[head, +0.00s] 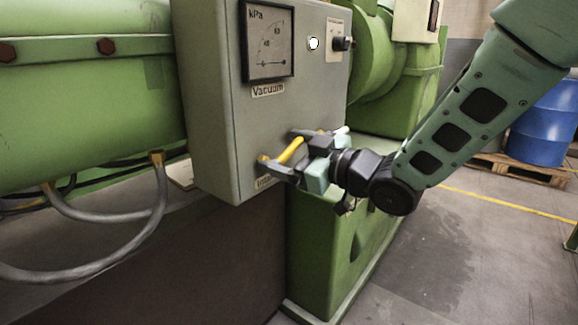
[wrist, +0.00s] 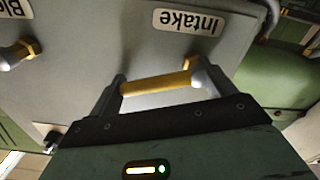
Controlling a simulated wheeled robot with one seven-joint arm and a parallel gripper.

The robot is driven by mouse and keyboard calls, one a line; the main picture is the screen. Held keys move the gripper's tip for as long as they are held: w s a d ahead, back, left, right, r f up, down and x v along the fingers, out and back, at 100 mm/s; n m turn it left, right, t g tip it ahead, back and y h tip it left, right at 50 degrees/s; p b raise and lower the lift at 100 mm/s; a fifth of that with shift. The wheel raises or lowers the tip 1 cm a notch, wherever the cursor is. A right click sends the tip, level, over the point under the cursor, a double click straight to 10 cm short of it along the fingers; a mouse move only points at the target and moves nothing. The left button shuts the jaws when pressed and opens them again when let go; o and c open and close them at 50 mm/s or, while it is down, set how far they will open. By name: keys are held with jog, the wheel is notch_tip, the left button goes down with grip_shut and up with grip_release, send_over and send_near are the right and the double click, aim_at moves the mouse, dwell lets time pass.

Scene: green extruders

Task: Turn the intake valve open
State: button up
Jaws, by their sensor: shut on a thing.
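The intake valve's yellow lever (head: 291,151) is on the lower front of the grey control box (head: 218,120). In the head view it slants up to the right. In the wrist view the yellow lever (wrist: 155,85) lies between my two fingers, below the upside-down "Intake" label (wrist: 188,20). My gripper (head: 289,158) is shut on the lever, with one finger at each end of the visible yellow part. In the head view my fingers and wrist cover part of the valve and its label.
A second valve fitting (wrist: 20,52) with a partly cut-off label is at the left of the wrist view. A vacuum gauge (head: 267,40), a white lamp (head: 313,43) and a black knob (head: 342,44) sit above. Green machine casings and grey hoses (head: 100,218) surround the box.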

aim_at(259, 140)
jog(key=n+b, duration=0.3)
jog(key=n, duration=0.1)
jog(key=shift+s+a+r+b, duration=0.2)
jog(key=shift+s+r+b, duration=0.1)
jog(key=shift+r+b, duration=0.1)
jog(key=n+b, duration=0.2)
jog(key=b, duration=0.1)
jog(key=n+b, duration=0.1)
jog(key=shift+s+a+r+n, duration=0.3)
jog(key=shift+s+r, duration=0.05)
jog(key=shift+s, duration=0.05)
jog(key=n+b, duration=0.1)
jog(key=b, duration=0.1)
jog(key=s+n+b, duration=0.1)
jog(key=n+b, duration=0.1)
jog(key=a+n+b, duration=0.1)
jog(key=b, duration=0.1)
jog(key=shift+s+r+n, duration=0.15)
jog(key=shift+r+n, duration=0.15)
jog(key=shift+n, duration=0.1)
jog(key=shift+s+a+r+n+b, duration=0.2)
jog(key=shift+n+b, duration=0.6)
jog(key=shift+b, duration=0.4)
jog(key=shift+s, duration=0.1)
jog(key=o, duration=1.3)
